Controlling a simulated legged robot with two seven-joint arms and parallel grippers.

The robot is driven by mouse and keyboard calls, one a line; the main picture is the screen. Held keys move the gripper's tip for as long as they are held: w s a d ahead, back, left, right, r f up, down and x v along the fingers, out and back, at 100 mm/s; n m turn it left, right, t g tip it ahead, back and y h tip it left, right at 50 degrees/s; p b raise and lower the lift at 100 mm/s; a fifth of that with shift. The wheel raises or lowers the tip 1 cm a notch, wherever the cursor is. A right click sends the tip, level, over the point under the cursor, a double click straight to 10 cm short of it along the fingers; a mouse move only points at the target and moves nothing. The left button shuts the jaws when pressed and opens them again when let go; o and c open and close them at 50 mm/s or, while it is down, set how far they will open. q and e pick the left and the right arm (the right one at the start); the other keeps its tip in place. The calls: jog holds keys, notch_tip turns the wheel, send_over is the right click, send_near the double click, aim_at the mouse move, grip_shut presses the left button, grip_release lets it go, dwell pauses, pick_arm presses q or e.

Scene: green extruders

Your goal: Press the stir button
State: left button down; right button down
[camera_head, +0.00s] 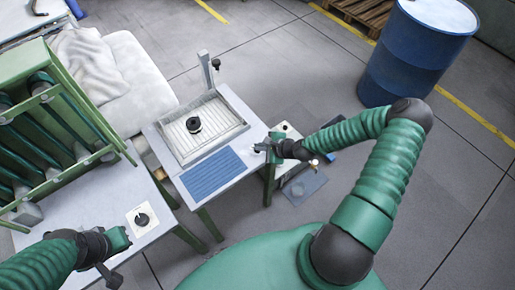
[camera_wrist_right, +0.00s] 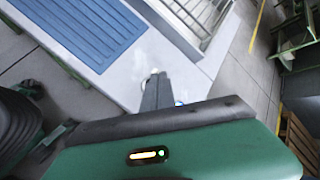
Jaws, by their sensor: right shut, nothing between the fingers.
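My right gripper (camera_head: 262,148) is over the right edge of the white table (camera_head: 233,171), right of the blue ribbed mat (camera_head: 212,173). Its fingers are shut and empty; in the right wrist view the fingertips (camera_wrist_right: 153,78) point down at the bare white tabletop, with a small pale spot at the tips. I cannot tell whether they touch it. No button is clearly labelled as stir. A pale box (camera_head: 289,131) with a small dark knob stands just beyond the gripper, partly hidden by my arm. My left gripper (camera_head: 110,262) is at the lower left; its fingers are unclear.
A metal tray (camera_head: 240,124) with a black round piece (camera_head: 193,125) lies on the table, beside an upright post (camera_head: 205,70). A green rack (camera_head: 55,125) stands at left, near a black knob on a white plate (camera_head: 142,218). A blue barrel (camera_head: 412,55) stands at the back right.

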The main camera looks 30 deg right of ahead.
notch_tip(320, 180, up, 6)
jog(key=p, duration=0.5)
jog(key=shift+r, duration=0.1)
